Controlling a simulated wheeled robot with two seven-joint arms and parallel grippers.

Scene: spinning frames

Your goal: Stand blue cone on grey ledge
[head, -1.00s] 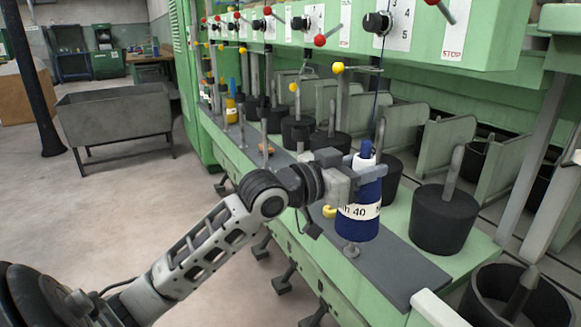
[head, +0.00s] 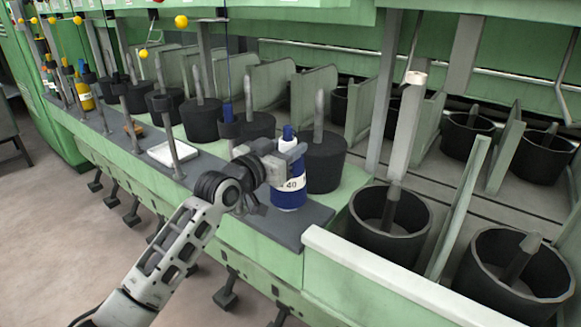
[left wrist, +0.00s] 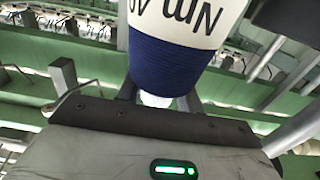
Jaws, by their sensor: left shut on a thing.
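The blue cone (head: 289,195), with a white band marked 40, is upright at the near right end of the grey ledge (head: 274,229). My left gripper (head: 284,157) is shut on it near its top, coming in from the left. The cone's foot shows against the ledge top; whether it touches is unclear. In the left wrist view the cone (left wrist: 178,68) fills the upper middle, its lettering upside down, and the fingers are mostly hidden. My right gripper is not in view.
A white tray (head: 172,153), thin upright posts and a yellow cone (head: 83,95) stand farther left along the ledge. A black pot (head: 325,163) is close behind the blue cone. More black pots (head: 391,226) sit to the right, past a white rail (head: 385,272).

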